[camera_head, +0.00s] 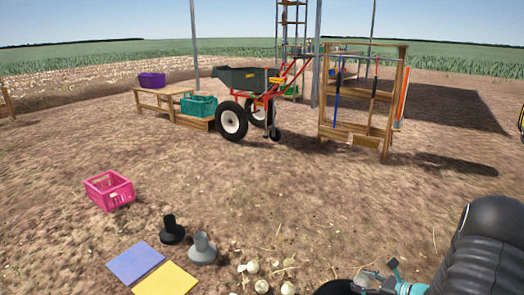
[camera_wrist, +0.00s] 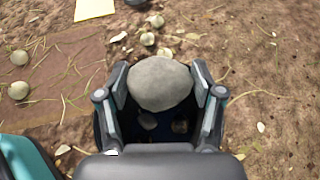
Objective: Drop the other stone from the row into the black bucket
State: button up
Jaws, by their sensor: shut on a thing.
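My gripper (camera_wrist: 160,95) is shut on a rounded grey stone (camera_wrist: 160,82), one finger on each side. A dark round shape, seemingly the black bucket (camera_head: 332,288), shows partly beside the gripper at the bottom edge. In the wrist view a dark hollow lies beneath the held stone, between the fingers. Two smaller stone-like lumps (camera_wrist: 148,120) show in it. Most of the bucket is hidden by my gripper and the frame edge.
Several onions (camera_head: 252,266) lie on the soil left of my gripper. A yellow square (camera_head: 165,280), a blue square (camera_head: 135,262), a black and a grey flared object (camera_head: 202,249) and a pink crate (camera_head: 109,190) are further left. A wheelbarrow (camera_head: 248,92) and wooden rack (camera_head: 360,100) stand behind open soil.

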notch_tip(320, 180, down, 6)
jog(key=b, duration=0.3)
jog(key=shift+d+r, duration=0.1)
dwell(0.3)
jog(key=o, duration=1.5)
jog(key=shift+s, duration=0.1)
jog(key=v, duration=1.2)
